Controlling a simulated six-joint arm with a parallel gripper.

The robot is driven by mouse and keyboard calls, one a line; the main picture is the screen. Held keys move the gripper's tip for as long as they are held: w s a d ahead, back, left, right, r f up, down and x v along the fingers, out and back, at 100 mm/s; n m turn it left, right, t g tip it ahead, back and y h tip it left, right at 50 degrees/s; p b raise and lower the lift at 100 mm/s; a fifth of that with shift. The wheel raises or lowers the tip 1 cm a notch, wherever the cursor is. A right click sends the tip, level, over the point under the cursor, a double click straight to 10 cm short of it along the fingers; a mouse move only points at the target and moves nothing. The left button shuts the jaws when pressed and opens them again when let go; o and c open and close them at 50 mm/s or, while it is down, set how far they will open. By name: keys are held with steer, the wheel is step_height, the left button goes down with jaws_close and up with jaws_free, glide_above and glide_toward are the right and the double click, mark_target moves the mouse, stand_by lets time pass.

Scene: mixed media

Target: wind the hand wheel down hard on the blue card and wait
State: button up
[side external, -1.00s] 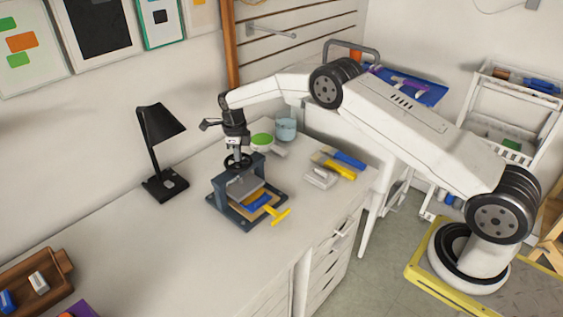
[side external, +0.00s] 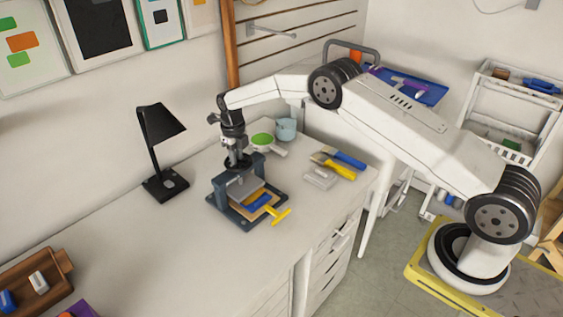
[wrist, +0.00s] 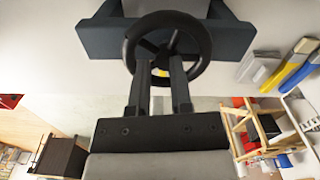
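A dark blue-grey press (side external: 276,188) stands on the bench. Its black hand wheel (side external: 232,166) tops it and fills the upper middle of the wrist view (wrist: 204,35). A blue card (side external: 258,202) lies low in the press on a tan layer, partly under the grey plate (side external: 243,186). A yellow T-shaped piece (side external: 278,216) sticks out at its front right. My gripper (side external: 236,158) points down at the wheel from above. In the wrist view its two fingers (wrist: 160,66) stand apart and overlap the wheel's near rim. Whether the tips touch the wheel is unclear.
A black lamp (side external: 160,140) stands to the left of the press. A green-topped white tool (side external: 263,140) and light-blue cup (side external: 286,129) are behind it. Yellow and blue tools (side external: 340,164) and a clear block (side external: 319,179) lie to the right.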

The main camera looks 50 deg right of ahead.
steer(key=o, duration=0.7)
steer(key=shift+s+d+f, duration=0.15)
steer(key=shift+d+f, duration=0.25)
steer(key=shift+c, duration=0.2)
steer(key=shift+a, duration=0.1)
steer(key=shift+r, duration=1.3)
